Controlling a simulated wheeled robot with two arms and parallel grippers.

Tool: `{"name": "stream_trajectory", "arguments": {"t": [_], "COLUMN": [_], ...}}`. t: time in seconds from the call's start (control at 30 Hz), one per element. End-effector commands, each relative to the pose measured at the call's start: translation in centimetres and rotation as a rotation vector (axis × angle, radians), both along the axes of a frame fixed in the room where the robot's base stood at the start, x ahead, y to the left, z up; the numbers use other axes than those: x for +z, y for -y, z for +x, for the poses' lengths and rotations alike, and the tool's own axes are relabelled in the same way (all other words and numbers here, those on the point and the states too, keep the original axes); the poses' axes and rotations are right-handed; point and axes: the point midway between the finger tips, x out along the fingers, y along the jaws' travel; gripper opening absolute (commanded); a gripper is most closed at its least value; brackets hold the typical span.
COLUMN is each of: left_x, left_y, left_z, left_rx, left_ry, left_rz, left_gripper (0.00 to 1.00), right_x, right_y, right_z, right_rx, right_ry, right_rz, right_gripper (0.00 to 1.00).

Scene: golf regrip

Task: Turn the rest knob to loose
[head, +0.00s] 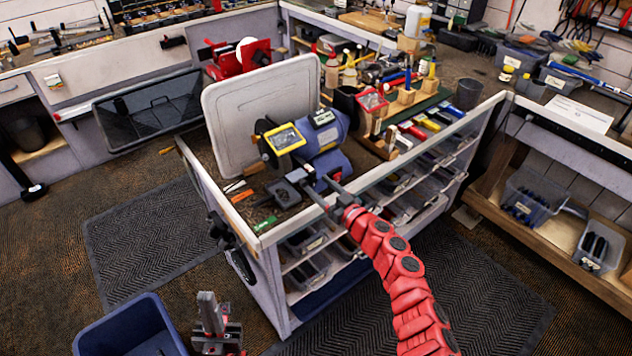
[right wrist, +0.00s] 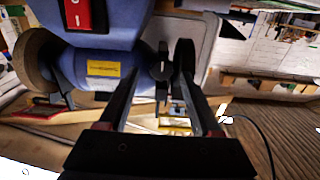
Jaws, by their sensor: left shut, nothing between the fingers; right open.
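The blue bench grinder (head: 330,132) stands on the near corner of the workbench; its blue body (right wrist: 105,72) fills the upper left of the right wrist view. A dark rest block (head: 284,194) sits in front of its wheel. My right gripper (head: 322,192) is open beside the rest block. In the right wrist view, a small black knob-like part (right wrist: 160,68) appears between the spread fingers (right wrist: 162,82); I cannot tell whether they touch it. The knob's setting is not readable.
A grey panel (head: 258,102) stands behind the grinder. Wooden blocks and tools crowd the bench to its right. Clear bins (head: 308,238) fill the shelves under the bench top.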

Motion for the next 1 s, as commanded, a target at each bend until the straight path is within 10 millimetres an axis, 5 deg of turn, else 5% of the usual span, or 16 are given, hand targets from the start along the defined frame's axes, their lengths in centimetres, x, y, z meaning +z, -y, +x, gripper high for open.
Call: {"name": "stream_trajectory", "arguments": {"t": [0.57,0.9,1.0], "left_x": [0.14,0.13,0.14], "left_y": [0.00,0.00,0.00], "left_z": [0.00,0.00,0.00], "left_rx": [0.000,0.000,0.000], "left_ry": [0.000,0.000,0.000], "left_rz": [0.000,0.000,0.000], "left_gripper": [0.00,0.00,0.00], "right_x": [-0.09,-0.06,-0.05], "right_y": [-1.19,-1.19,-1.20], "right_z": [1.39,1.39,1.38], "right_rx": [0.002,0.002,0.002], "right_ry": [-0.001,-0.002,-0.002], "right_rz": [0.000,0.001,0.001], "right_gripper": [0.65,0.04,0.00]}}
